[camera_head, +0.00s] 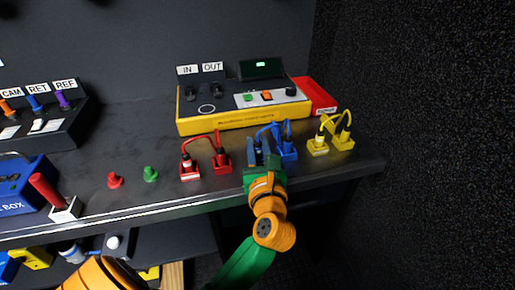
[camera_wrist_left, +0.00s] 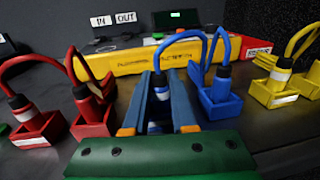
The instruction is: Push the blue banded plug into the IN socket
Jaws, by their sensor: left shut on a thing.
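My left gripper (camera_head: 264,150) is at the front of the bench, its fingers shut on the blue banded plug (camera_wrist_left: 161,88). The plug is upright, with a white band, and its blue cable arches right to a second blue plug (camera_wrist_left: 222,78) in a blue holder (camera_wrist_left: 222,105). The fingers hide the plug's lower end, so I cannot tell whether it is clear of its holder. The IN socket (camera_head: 190,93) is on the yellow-edged panel, under the IN label (camera_head: 187,70), behind and left of the gripper. It looks empty. My right gripper is not in view.
Red cable plugs (camera_head: 205,160) stand left of the gripper, yellow ones (camera_head: 331,140) right. The OUT socket (camera_head: 216,91) is beside IN. A red box (camera_head: 318,97) adjoins the panel. Red (camera_head: 115,180) and green (camera_head: 150,174) knobs stand farther left on the bench.

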